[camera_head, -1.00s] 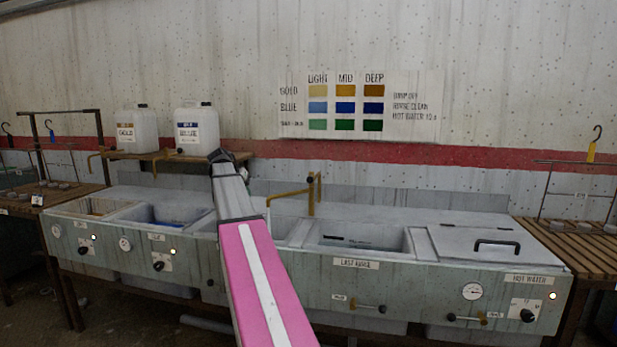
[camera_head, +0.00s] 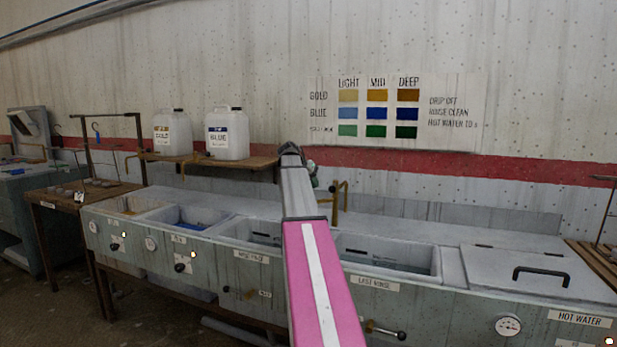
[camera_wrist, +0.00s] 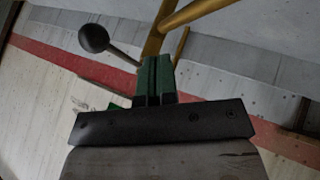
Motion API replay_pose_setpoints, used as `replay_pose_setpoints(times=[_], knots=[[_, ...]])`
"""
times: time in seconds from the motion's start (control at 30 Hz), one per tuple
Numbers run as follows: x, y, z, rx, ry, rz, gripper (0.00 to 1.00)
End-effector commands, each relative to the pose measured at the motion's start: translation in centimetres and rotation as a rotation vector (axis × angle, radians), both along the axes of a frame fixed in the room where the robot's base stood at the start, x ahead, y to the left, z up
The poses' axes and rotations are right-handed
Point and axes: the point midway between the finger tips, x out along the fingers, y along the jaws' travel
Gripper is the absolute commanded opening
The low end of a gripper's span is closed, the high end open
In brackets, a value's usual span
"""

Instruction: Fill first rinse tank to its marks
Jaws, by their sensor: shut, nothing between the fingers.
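The first rinse tank (camera_head: 250,228) is the open basin left of my arm, with a blurred label on its front panel (camera_head: 251,256). My arm hides its right part. Its inside looks dark and its water level cannot be told. A brass tap (camera_head: 340,198) rises behind the basins, partly hidden by my arm. My gripper (camera_head: 317,180) is beside the tap in the head view. In the wrist view its green fingers (camera_wrist: 155,75) are shut and empty, overlapping the brass pipe (camera_wrist: 160,30). A lever with a black ball knob (camera_wrist: 93,38) slants left of them; touching cannot be told.
The last rinse basin (camera_head: 388,252) and a lidded hot water tank (camera_head: 520,270) lie to the right. Two dye basins are left. Below the first rinse label is a small valve handle (camera_head: 240,292).

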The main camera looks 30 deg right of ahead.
Motion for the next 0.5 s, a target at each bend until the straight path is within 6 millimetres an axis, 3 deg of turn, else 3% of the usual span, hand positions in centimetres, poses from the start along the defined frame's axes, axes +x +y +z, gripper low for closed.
replay_pose_setpoints(times=[0.1, 0.5], knots=[[-0.1, -1.5, -1.7, 0.001, 0.000, -0.001, 0.00], [-2.5, -4.3, -0.9, 0.001, -0.001, 0.000, 0.00]])
